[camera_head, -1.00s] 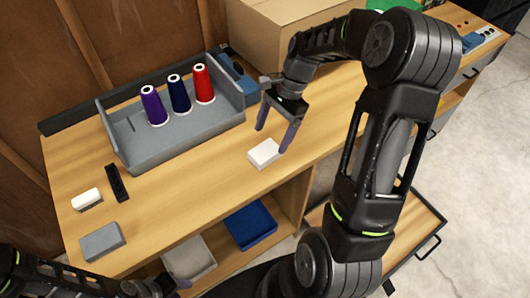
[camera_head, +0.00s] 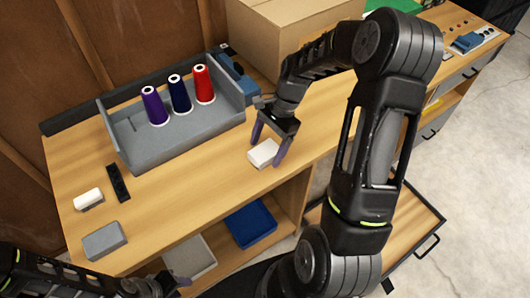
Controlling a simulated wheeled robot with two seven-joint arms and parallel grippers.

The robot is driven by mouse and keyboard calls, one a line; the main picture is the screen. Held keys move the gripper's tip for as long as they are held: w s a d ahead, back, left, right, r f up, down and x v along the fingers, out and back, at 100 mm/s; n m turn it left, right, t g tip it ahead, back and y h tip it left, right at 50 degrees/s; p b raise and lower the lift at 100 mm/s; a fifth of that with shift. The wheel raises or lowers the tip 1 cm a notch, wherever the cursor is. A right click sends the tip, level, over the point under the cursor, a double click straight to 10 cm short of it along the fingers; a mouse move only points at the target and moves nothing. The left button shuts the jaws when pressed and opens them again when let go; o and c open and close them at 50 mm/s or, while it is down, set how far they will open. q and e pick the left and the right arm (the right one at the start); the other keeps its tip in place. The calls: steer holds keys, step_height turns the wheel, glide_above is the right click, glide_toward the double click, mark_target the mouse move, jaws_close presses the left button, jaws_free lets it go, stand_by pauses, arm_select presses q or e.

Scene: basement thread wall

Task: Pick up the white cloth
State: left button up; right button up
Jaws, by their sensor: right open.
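The white cloth (camera_head: 262,155), a small folded white block, lies on the wooden workbench near its front edge. My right gripper (camera_head: 267,149) is open, pointing down, with one purple-grey finger on each side of the cloth. Its right finger overlaps the cloth's right end in the picture; I cannot tell whether the fingers touch it. My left gripper (camera_head: 178,284) is low at the bottom left, in front of the bench. Its finger gap is not clear.
A grey tray (camera_head: 178,150) holds purple, navy and red thread cones. A white block (camera_head: 89,199), a black strip (camera_head: 118,183) and a grey block (camera_head: 105,241) lie at left. A cardboard box (camera_head: 285,35) stands behind. Below are a blue bin (camera_head: 250,223) and a grey bin (camera_head: 190,262).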

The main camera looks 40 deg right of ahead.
mark_target(267, 150)
steer(key=shift+f, duration=0.25)
stand_by(0.5)
steer(key=c, duration=1.4)
steer(key=shift+c, duration=0.2)
step_height(267, 150, up, 10)
steer(key=shift+r+b, duration=0.25)
steer(key=shift+b, duration=0.15)
